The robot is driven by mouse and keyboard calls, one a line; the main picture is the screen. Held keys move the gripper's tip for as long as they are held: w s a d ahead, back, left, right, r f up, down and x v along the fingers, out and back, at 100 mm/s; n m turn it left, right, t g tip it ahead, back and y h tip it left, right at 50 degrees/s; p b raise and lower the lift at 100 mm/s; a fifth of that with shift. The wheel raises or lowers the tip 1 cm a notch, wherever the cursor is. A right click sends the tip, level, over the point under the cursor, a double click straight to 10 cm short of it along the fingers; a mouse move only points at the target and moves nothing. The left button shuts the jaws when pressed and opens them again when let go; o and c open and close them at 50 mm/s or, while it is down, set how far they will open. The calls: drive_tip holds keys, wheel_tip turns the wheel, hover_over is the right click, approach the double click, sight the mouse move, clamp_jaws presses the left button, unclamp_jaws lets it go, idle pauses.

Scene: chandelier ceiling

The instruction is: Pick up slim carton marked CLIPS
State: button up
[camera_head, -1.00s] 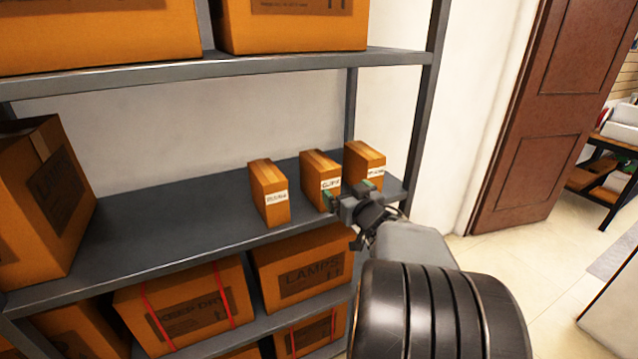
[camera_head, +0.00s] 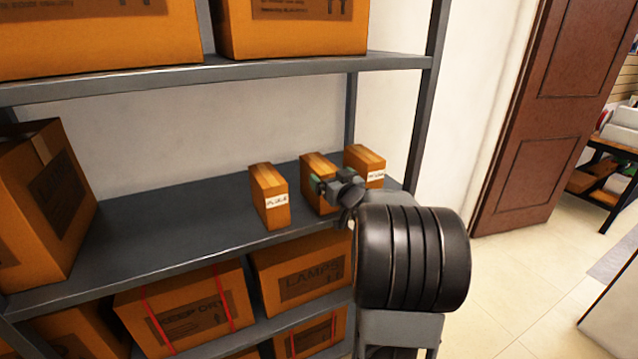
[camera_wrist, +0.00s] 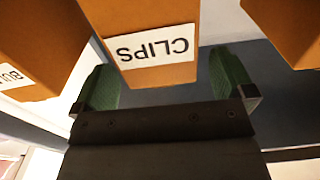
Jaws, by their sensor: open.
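The slim carton marked CLIPS (camera_head: 314,170) stands upright on the middle shelf, between two similar cartons. In the head view my arm hides its label and lower front. In the wrist view the CLIPS carton (camera_wrist: 142,30) shows its white label upside down, between the two green fingertips. My gripper (camera_head: 325,187) is open in front of the carton, and it also shows in the wrist view (camera_wrist: 165,80). One finger is on each side of the carton's width, with visible gaps, so the jaws are not closed on it.
A slim carton (camera_head: 269,195) with a white label stands to the left, and another (camera_head: 366,162) close to the right. The grey middle shelf (camera_head: 170,235) is bare further left, up to a large box (camera_head: 40,200). An upper shelf (camera_head: 300,66) runs above. A rack post (camera_head: 425,110) stands at right.

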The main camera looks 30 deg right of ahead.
drive_tip(key=shift+w+d, duration=0.15)
drive_tip(key=shift+w, duration=0.8)
drive_tip(key=shift+w+d, duration=0.1)
drive_tip(key=shift+w, duration=0.85)
drive_tip(key=shift+r, duration=0.1)
drive_tip(key=c, duration=1.6)
